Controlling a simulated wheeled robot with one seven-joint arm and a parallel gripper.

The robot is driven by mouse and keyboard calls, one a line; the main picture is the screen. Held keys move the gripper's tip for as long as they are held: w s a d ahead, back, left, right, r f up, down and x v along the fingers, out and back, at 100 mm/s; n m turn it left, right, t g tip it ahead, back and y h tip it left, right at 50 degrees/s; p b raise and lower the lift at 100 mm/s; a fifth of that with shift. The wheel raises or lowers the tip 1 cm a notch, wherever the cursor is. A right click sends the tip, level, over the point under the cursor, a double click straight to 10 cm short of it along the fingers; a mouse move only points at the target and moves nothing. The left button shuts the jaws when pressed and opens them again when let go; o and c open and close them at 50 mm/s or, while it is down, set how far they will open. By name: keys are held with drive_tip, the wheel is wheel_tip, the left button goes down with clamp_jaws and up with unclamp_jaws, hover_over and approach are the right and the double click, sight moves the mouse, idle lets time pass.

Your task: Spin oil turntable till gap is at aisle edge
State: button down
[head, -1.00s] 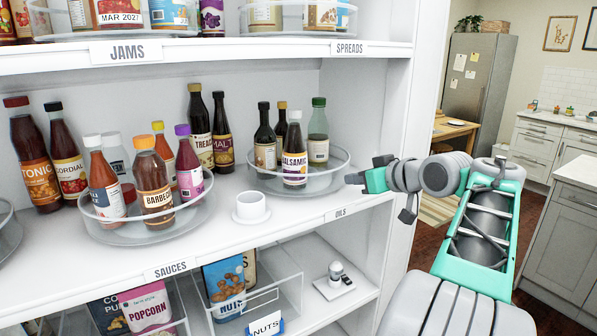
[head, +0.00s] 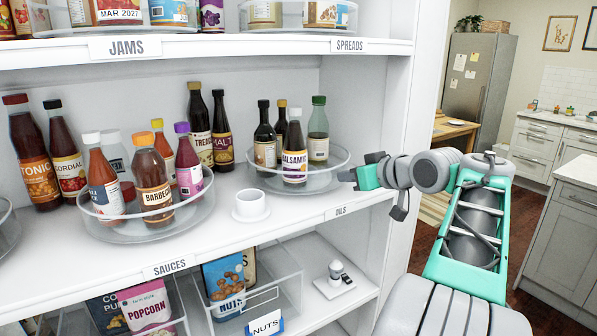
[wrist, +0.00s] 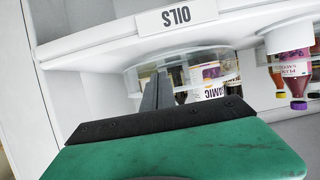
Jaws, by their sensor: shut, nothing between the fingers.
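The oil turntable (head: 262,183) is a clear round tray with a raised rim on the middle shelf, behind the OILS label (head: 341,212). It carries several bottles: a balsamic bottle (head: 294,160) at the front, dark bottles behind it, and a green-capped bottle (head: 318,135) at the right back. The left front part of the tray looks bare. My gripper (head: 346,176) is shut and empty at the tray's right front rim; I cannot tell if it touches. In the wrist view the turntable (wrist: 135,78) and the balsamic bottle (wrist: 211,80) appear upside down beyond the fingers.
The sauces turntable (head: 135,232) is further left. The shelf's right side wall (head: 393,130) stands close behind my gripper. The upper shelf hangs above.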

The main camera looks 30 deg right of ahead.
sight(313, 183)
drive_tip(key=shift+s+a+b, duration=0.2)
drive_tip(key=shift+a+b, duration=0.05)
drive_tip(key=shift+a, duration=0.25)
drive_tip(key=shift+s+a+b, duration=0.2)
drive_tip(key=shift+a, duration=0.3)
drive_tip(key=shift+w+a+f+b, duration=0.15)
drive_tip(key=shift+a+b, duration=0.6)
drive_tip(key=shift+a, duration=0.65)
drive_tip(key=shift+a, duration=0.1)
drive_tip(key=shift+w+a+r+b, duration=0.1)
drive_tip(key=shift+w+a+b, duration=0.1)
drive_tip(key=shift+a+b, duration=0.35)
drive_tip(key=shift+w+a+r+b, duration=0.1)
drive_tip(key=shift+w+a+b, duration=0.1)
drive_tip(key=shift+a, duration=0.55)
drive_tip(key=shift+s, duration=0.15)
